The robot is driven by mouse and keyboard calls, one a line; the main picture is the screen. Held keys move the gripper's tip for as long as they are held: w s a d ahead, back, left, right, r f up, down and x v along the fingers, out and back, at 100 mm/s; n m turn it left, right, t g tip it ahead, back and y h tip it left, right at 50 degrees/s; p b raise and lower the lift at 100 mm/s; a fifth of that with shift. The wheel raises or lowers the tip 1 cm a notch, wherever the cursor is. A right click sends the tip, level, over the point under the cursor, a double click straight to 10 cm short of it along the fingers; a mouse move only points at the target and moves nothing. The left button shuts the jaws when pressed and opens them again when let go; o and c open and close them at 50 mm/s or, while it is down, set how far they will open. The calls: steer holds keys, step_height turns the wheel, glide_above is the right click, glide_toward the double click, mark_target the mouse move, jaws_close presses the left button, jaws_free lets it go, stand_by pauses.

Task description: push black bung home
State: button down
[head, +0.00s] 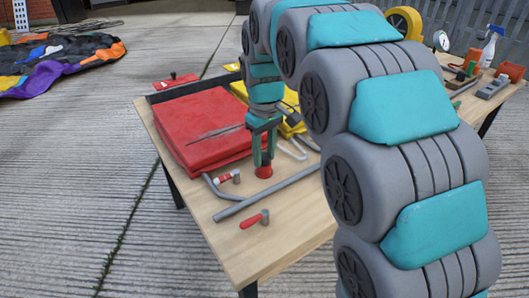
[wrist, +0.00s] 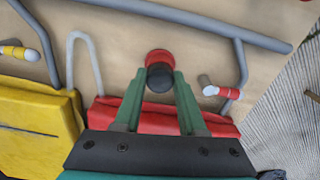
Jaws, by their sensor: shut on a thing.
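The black bung (wrist: 159,79) shows in the wrist view as a dark round end between the fingertips of my gripper (wrist: 160,75). My gripper is shut on it, with one green finger on each side. A red round piece (wrist: 158,56) lies just beyond the bung, against it or around it; how deep the bung sits in it is hidden. In the head view my gripper (head: 263,158) points down, and the flared red piece (head: 264,172) stands on the wooden table (head: 240,250) under the fingertips.
A red folded sheet (head: 205,120) lies left of my gripper, with a yellow one (wrist: 35,125) beside it. A long grey tube (head: 268,194) and small red-ended pieces (head: 254,219) lie near. Bottles and blocks (head: 492,87) stand far right. The front table corner is mostly clear.

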steer(key=shift+s+d+f, duration=0.1)
steer(key=shift+s+f, duration=0.05)
steer(key=shift+f, duration=0.65)
steer(key=c, duration=0.6)
jaws_free()
steer(key=shift+s+f, duration=0.1)
steer(key=shift+f, duration=0.1)
steer(key=shift+o, duration=1)
steer(key=shift+f+g, duration=0.1)
steer(key=shift+g, duration=0.2)
steer(key=shift+s+f, duration=0.15)
steer(key=shift+d, duration=0.15)
steer(key=r, duration=0.8)
steer(key=shift+w+a+r, duration=0.2)
steer(key=shift+w+r, duration=0.15)
steer(key=shift+r, duration=0.7)
steer(key=shift+d, duration=0.1)
